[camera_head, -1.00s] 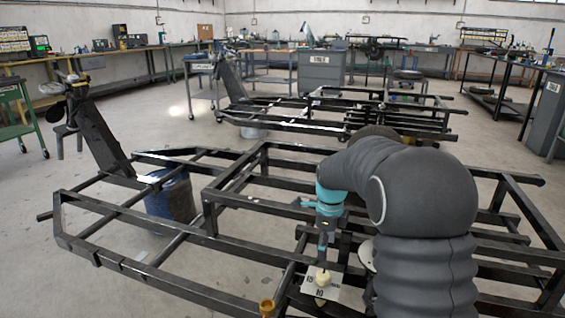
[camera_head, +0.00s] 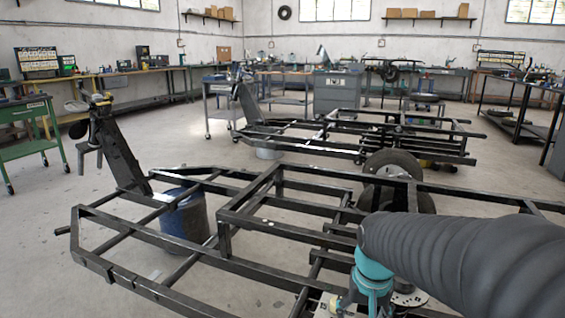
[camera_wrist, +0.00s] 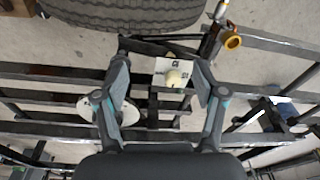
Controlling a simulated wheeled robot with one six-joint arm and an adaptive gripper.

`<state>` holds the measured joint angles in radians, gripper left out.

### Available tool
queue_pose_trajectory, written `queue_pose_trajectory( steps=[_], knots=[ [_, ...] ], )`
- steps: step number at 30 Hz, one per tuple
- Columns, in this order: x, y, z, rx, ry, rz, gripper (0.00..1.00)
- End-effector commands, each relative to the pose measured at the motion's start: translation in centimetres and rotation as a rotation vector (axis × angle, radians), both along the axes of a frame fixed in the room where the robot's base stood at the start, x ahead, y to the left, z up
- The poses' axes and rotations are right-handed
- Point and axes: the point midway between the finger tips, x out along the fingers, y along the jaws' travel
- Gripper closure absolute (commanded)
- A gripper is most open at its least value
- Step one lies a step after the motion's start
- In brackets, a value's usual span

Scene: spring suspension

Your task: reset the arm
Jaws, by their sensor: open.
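My gripper (camera_wrist: 160,78) is open in the wrist view, with its two grey fingers spread wide and nothing held between them. Beyond and between the fingertips lies a small white marked plate (camera_wrist: 161,66) with a cream rounded piece (camera_wrist: 176,78) on it. I cannot tell the height of the gripper above them. In the head view my dark ribbed arm reaches in from the right. The fingers are hidden or out of frame there.
A black tubular chassis (camera_head: 240,222) fills the foreground, with bars close under my gripper. A tyre (camera_wrist: 125,10) and a brass-coloured cup (camera_wrist: 233,42) are near it. A blue drum (camera_head: 186,218) stands under the chassis. A second chassis (camera_head: 345,138) and benches stand behind.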

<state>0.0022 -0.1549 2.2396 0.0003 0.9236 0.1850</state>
Motion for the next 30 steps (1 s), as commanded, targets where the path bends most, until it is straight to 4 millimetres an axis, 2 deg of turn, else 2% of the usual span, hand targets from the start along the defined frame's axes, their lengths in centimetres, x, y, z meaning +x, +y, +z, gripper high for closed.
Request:
queue_pose_trajectory(
  steps=[1, 6, 12, 15, 22, 30],
  knots=[
    [-1.4, 0.0, 0.7, -0.007, -0.026, 0.047, 0.3],
    [-5.5, 0.0, 2.2, -0.031, -0.103, 0.166, 0.3],
    [-9.6, 0.0, 3.7, -0.044, -0.202, 0.186, 0.3],
    [-11.1, 0.0, 4.5, -0.049, -0.254, 0.184, 0.3],
    [-12.3, 0.1, 6.6, -0.057, -0.347, 0.18, 0.3],
    [-12.4, 0.1, 6.9, -0.058, -0.357, 0.18, 0.3]
  ],
)
